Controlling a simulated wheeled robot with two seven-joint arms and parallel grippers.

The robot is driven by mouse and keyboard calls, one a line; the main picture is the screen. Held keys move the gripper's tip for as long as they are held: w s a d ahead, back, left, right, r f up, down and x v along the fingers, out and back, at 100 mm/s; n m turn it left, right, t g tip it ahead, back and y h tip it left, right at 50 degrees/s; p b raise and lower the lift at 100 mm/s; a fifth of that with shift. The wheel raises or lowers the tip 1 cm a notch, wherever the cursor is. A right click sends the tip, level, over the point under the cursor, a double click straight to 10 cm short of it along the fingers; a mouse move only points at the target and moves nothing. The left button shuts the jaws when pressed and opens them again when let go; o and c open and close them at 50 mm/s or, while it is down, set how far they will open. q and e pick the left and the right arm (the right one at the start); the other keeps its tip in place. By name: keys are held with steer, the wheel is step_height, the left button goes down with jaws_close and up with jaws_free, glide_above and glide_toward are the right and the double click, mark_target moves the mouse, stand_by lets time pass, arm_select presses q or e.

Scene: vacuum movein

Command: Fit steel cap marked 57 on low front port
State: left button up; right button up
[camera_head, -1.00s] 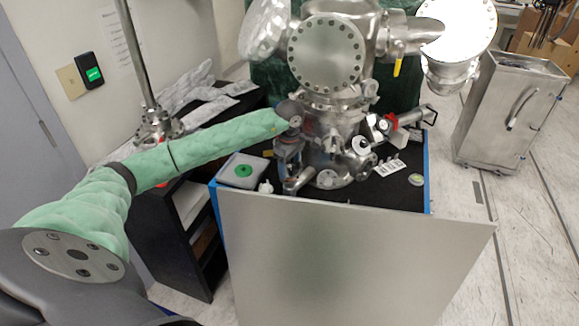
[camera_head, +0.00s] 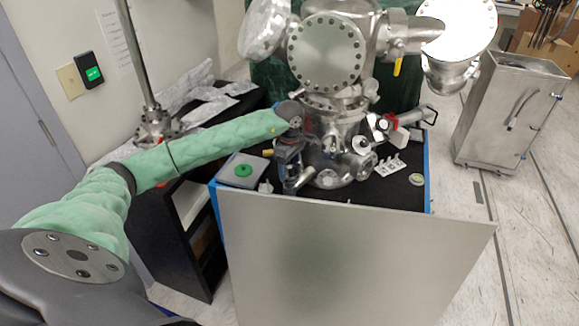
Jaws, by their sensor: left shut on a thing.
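The steel vacuum chamber (camera_head: 335,115) stands on a black-topped bench. Its low front port (camera_head: 327,179) is a small round steel flange near the bench top, facing me. My left arm reaches in from the left, and my left gripper (camera_head: 291,182) points down just left of this port, apart from it. It is shut on a small steel piece, apparently the cap, mostly hidden by the fingers. The mark 57 is too small to read. My right gripper is out of view.
A grey box with a green ring (camera_head: 243,170) and a small white bottle (camera_head: 265,187) are left of the gripper. A white holder (camera_head: 390,167) and a round tin (camera_head: 416,180) lie at right. A grey panel (camera_head: 350,260) covers the bench front. A steel cart (camera_head: 508,112) stands right.

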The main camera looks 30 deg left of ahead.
arm_select(q)
steer(key=shift+f, duration=0.3)
stand_by(0.5)
steer(key=o, duration=1.1)
steer(key=shift+b, duration=0.3)
step_height(320, 180, up, 6)
steer(key=shift+b, duration=1.2)
steer(key=shift+r, duration=0.8)
steer(key=shift+f, duration=0.1)
